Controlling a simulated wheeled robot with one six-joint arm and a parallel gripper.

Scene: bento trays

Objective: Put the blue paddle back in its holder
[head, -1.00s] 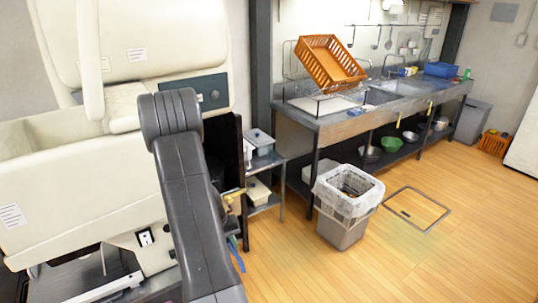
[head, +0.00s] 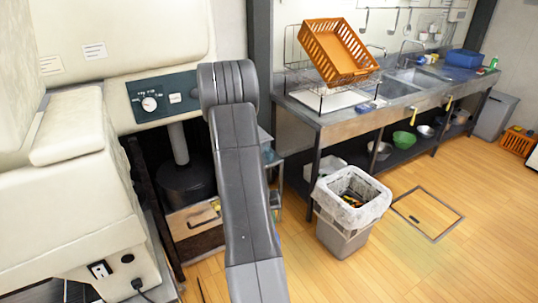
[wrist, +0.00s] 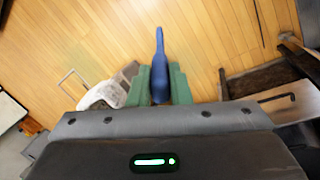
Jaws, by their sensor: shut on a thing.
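In the wrist view my gripper (wrist: 159,88) has green fingers shut on the blue paddle (wrist: 159,45). The paddle points up in that view, away from the gripper, with the wooden floor behind it. Its lower end lies between the two fingers. In the head view my dark grey arm crosses the middle, and neither the gripper nor the paddle shows there. I cannot make out the paddle's holder in either view.
A large cream machine (head: 70,215) with a dial panel fills the left. A lined waste bin (head: 345,225) stands on the floor. A steel sink counter (head: 350,125) with an orange crate (head: 335,52) runs along the back. The floor at right is mostly clear.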

